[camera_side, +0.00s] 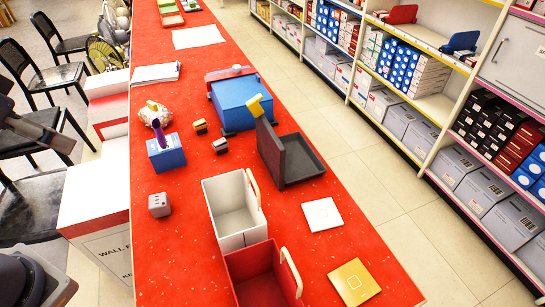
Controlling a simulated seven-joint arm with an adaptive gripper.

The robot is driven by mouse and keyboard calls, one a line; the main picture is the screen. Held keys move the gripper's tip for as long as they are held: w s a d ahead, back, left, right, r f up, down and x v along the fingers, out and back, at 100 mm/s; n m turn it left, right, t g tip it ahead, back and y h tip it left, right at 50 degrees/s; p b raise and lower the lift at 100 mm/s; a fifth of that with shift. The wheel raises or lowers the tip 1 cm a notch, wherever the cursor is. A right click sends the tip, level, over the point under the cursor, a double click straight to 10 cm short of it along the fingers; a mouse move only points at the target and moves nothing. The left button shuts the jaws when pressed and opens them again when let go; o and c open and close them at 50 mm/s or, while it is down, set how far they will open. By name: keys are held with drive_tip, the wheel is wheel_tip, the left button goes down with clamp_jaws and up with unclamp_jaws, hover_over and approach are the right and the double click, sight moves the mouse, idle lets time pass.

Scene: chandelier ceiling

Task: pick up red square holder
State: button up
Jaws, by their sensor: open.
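The red square holder (240,266) stands upright at the front of the red table, partly cut off by the bottom edge of the side view. It is an open box, dark red inside, with a pale handle loop at its right side. A dark jointed part at the left edge looks like my gripper (66,142). It is over the chairs, left of the table, well apart from the red holder, and its jaws are open and empty. Its fingertips are hard to make out.
A white open holder (229,212) stands just behind the red one. White (322,214) and yellow (354,282) square plates lie to the right. A dark tray (302,160), blue boxes and small items sit farther back. The table's front left is clear.

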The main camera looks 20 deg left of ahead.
drive_tip(key=w+d+f+m+t+h, duration=0.1)
drive_tip(key=w+d+m, duration=0.25)
drive_tip(key=w, duration=0.55)
drive_tip(key=w+d+f+m, duration=0.15)
drive_tip(key=w+d, duration=0.25)
drive_tip(key=w, duration=0.6)
drive_tip(key=w+d+f+g, duration=0.1)
drive_tip(key=w+d+f, duration=0.1)
drive_tip(key=f, duration=0.5)
drive_tip(key=w+d+f+m+g+h, duration=0.1)
drive_tip(key=w+d+f, duration=0.1)
drive_tip(key=f, duration=0.6)
drive_tip(key=w+d+f, duration=0.2)
drive_tip(key=d+f, duration=0.2)
drive_tip(key=f, duration=0.4)
drive_tip(key=shift+d+f+g, duration=0.1)
drive_tip(key=shift+d+g, duration=0.05)
drive_tip(key=shift+g, duration=0.25)
drive_tip(key=shift+x, duration=3)
drive_tip(key=shift+d, duration=0.1)
drive_tip(key=c, duration=1.2)
drive_tip(key=shift+o, duration=0.2)
